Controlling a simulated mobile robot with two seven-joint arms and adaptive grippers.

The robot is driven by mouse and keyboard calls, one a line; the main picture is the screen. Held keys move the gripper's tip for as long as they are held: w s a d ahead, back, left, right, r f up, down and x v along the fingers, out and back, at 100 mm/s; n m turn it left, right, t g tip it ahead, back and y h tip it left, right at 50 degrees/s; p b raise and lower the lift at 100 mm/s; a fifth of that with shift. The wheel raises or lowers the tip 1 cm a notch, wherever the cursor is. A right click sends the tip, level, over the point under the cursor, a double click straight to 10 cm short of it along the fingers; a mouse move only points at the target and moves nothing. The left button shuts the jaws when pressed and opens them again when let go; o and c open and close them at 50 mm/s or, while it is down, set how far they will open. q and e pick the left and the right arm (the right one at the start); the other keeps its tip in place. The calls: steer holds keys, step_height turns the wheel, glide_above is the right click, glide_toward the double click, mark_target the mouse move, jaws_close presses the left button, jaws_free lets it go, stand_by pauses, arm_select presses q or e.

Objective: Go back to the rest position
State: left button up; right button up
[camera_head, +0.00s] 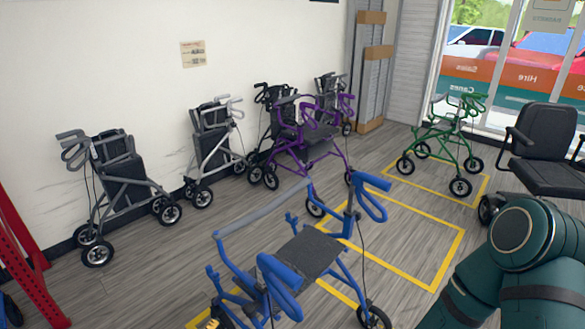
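Neither gripper shows in the head view. A dark green arm link of mine fills the lower right corner, and its gripper is out of the picture. A blue rollator (303,254) stands in front of me at the bottom centre, and its lower part is cut off by the frame. A purple rollator (308,145) stands behind it near the middle. A green rollator (445,135) stands at the right inside a yellow floor outline.
Grey rollators (122,172) and (215,143) one more stand along the white wall, with a black one (270,95) beyond. A black chair (545,150) is at the right. A red rack (25,260) is at the left. An empty yellow outline (448,258) marks clear floor.

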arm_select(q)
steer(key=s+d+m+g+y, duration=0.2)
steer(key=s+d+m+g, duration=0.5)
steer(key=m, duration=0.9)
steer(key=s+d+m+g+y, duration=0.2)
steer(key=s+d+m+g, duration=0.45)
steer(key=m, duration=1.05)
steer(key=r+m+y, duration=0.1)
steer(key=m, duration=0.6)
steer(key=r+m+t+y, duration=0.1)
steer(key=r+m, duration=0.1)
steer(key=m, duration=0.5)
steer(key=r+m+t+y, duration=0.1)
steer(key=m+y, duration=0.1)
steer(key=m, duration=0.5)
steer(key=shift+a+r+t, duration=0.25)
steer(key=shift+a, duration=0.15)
